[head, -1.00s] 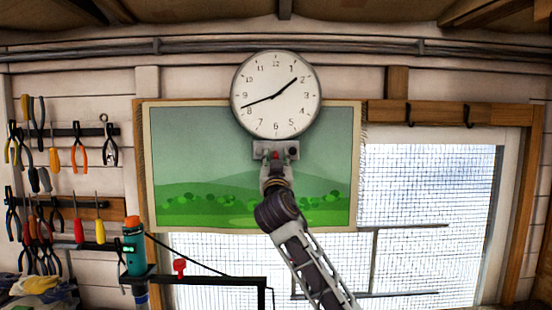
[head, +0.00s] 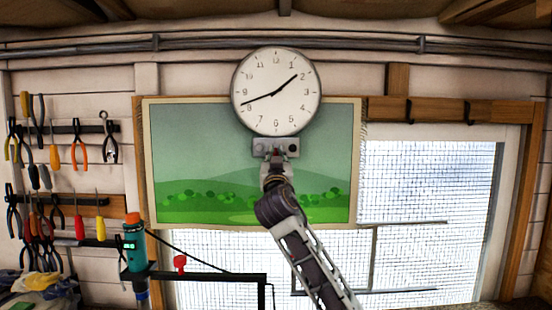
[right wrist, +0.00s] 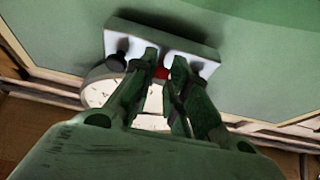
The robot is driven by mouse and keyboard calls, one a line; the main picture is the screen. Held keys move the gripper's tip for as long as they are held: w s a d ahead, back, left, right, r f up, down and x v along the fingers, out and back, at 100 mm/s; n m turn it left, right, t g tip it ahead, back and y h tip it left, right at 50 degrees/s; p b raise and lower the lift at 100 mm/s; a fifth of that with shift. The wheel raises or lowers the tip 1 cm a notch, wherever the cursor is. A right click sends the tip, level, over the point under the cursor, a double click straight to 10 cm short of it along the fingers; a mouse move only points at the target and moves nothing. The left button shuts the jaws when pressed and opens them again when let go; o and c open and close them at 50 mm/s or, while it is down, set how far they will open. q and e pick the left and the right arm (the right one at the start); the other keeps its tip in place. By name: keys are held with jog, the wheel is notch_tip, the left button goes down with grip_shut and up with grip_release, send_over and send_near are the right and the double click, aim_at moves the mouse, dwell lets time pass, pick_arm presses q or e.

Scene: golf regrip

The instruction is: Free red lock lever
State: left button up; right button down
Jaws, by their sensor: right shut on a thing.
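A pale bracket plate (head: 290,147) with dark knobs sits just below the round wall clock, in front of the green picture. It also shows in the right wrist view (right wrist: 206,60). The red lock lever (right wrist: 161,73) shows as a small red patch between my fingertips, at the plate's lower middle in the head view, where my gripper hides it. My right gripper (head: 275,157) reaches up from below to the plate. Its fingers (right wrist: 164,64) are shut on the red lever. My left gripper is not in view.
The clock (head: 276,91) hangs directly above the plate. The green landscape picture (head: 200,150) lies behind my right arm. Pliers and screwdrivers (head: 60,150) hang at the left. A black rail (head: 215,277) with a red knob (head: 180,263) stands at the lower left.

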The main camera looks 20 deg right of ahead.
aim_at(276, 148)
jog(key=shift+r, duration=0.1)
jog(key=shift+s+a+r+g+y, duration=0.15)
jog(key=shift+r+g+y, duration=0.25)
jog(key=shift+g, duration=0.8)
jog(key=shift+r+g+y, duration=0.3)
jog(key=shift+r+g, duration=0.5)
jog(key=shift+g, duration=0.5)
jog(key=shift+w+r+g+y, duration=0.15)
jog(key=shift+r+g+y, duration=0.25)
jog(key=shift+g, duration=0.7)
jog(key=shift+w+r+g+y, duration=0.15)
jog(key=shift+r+g+y, duration=0.25)
jog(key=shift+g, duration=0.7)
jog(key=shift+d+r, duration=0.15)
jog(key=shift+d, duration=0.05)
jog(key=c, duration=1.4)
grip_release()
jog(key=v, duration=1.2)
jog(key=shift+w+a+r, duration=0.1)
jog(key=shift+a, duration=0.05)
